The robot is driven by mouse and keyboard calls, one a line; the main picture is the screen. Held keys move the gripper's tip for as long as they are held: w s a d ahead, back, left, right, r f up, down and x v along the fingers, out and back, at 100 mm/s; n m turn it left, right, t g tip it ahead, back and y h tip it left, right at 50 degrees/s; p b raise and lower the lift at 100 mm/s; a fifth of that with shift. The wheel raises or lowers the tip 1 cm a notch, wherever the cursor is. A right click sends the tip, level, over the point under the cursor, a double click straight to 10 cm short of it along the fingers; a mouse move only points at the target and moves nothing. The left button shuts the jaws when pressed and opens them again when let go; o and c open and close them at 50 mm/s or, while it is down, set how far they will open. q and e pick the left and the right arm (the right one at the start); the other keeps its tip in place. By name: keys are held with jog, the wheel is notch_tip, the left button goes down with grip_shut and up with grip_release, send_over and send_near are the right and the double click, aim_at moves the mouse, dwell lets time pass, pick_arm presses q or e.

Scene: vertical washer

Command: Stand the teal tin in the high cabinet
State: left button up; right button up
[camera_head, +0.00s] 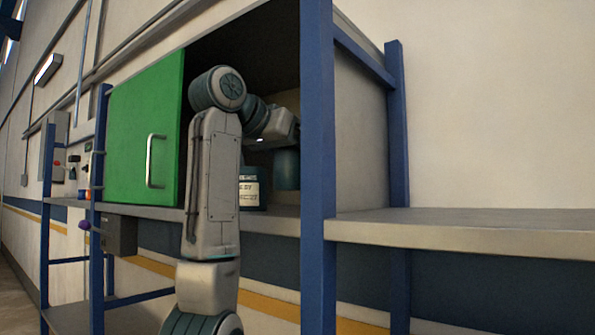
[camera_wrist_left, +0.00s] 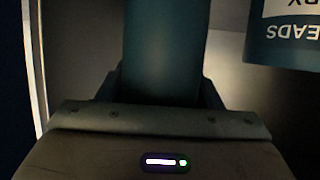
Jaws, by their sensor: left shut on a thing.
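The teal tin (camera_head: 286,168) is upright inside the high cabinet, near its right side, partly cut off by the blue post. My left gripper (camera_head: 291,140) reaches into the cabinet and is shut on it near the top. In the left wrist view the tin (camera_wrist_left: 162,50) is a plain teal cylinder between the fingers (camera_wrist_left: 160,92). I cannot tell whether its base touches the shelf. The high cabinet (camera_head: 270,219) has its green door (camera_head: 140,130) slid to the left, leaving the right part open. My right gripper is in neither view.
A second teal tin with a white label (camera_head: 250,188) stands on the cabinet floor left of the held one; it also shows in the left wrist view (camera_wrist_left: 285,40), apart from it. A blue post (camera_head: 318,150) stands at the right of the opening. The right shelf (camera_head: 470,225) is bare.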

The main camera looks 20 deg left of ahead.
aim_at(298, 174)
pick_arm(q)
jog(key=shift+s+f, duration=0.2)
jog(key=shift+f, duration=0.1)
jog(key=f+p, duration=0.1)
jog(key=f, duration=0.1)
jog(key=shift+s+d+f+p, duration=0.1)
jog(key=shift+d+f+p, duration=0.1)
jog(key=shift+f+p, duration=0.15)
jog(key=shift+f, duration=0.25)
jog(key=shift+w+f, duration=0.1)
jog(key=shift+w, duration=0.1)
jog(key=shift+s+d, duration=0.1)
jog(key=shift+s, duration=0.1)
jog(key=shift+s+f, duration=0.1)
jog(key=shift+f, duration=0.05)
jog(key=o, duration=0.9)
jog(key=shift+o, duration=1.1)
